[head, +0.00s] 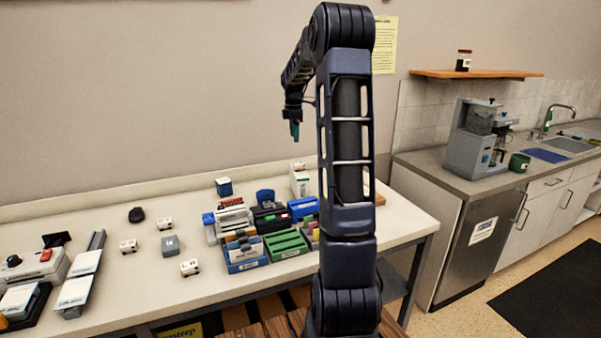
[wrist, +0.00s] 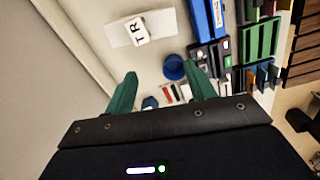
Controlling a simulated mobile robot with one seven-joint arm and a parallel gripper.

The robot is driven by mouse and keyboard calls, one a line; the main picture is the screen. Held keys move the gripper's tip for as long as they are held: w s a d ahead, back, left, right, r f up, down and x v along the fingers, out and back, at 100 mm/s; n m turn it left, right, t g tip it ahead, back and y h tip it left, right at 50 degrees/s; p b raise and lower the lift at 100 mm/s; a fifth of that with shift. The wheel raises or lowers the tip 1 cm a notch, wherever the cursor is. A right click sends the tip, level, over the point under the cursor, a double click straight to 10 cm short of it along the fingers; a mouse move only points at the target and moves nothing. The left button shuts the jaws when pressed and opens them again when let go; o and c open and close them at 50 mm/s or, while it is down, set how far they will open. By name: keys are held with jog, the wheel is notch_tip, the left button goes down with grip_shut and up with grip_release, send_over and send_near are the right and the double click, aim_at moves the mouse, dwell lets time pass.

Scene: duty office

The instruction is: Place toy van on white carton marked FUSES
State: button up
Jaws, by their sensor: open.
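A small white box-like piece with dark marks (head: 190,268) lies at the table's front; two similar ones (head: 165,223) (head: 128,246) lie behind it. They are too small to tell which is a toy van. A white carton (head: 301,184) with a green mark stands at the back right; its lettering is unreadable. A small white block with dark letters (wrist: 138,30) sits on a white box top (wrist: 117,35) in the wrist view, apparently this carton. My gripper (head: 295,131) hangs high above the table's back; its green fingers (wrist: 163,73) are apart and empty.
Blue and green trays (head: 286,244) and several boxes crowd the table's right part. A blue cup (wrist: 174,68) stands below my fingers. Bare tabletop (head: 90,215) lies at the left back.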

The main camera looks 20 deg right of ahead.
jog(key=s+a+r+m+t, duration=0.1)
jog(key=s+a+r+m, duration=0.15)
jog(key=s, duration=0.45)
jog(key=s+a+r+m, duration=0.2)
jog(key=s+a, duration=0.2)
jog(key=s, duration=0.2)
jog(key=s+a+r+m+t, duration=0.1)
jog(key=s+a+r+m, duration=0.15)
jog(key=s, duration=0.45)
jog(key=s+a+f+m, duration=0.1)
jog(key=s+f+m, duration=0.1)
jog(key=s, duration=0.5)
jog(key=s+a+f+m+t, duration=0.1)
jog(key=s+a+f+m, duration=0.1)
jog(key=s+m, duration=0.2)
jog(key=s+a+f+m+t, duration=0.1)
jog(key=s+a+f+m, duration=0.1)
jog(key=s, duration=0.8)
jog(key=shift+a+f+m, duration=0.2)
jog(key=shift+f+m, duration=0.1)
jog(key=shift+m, duration=0.2)
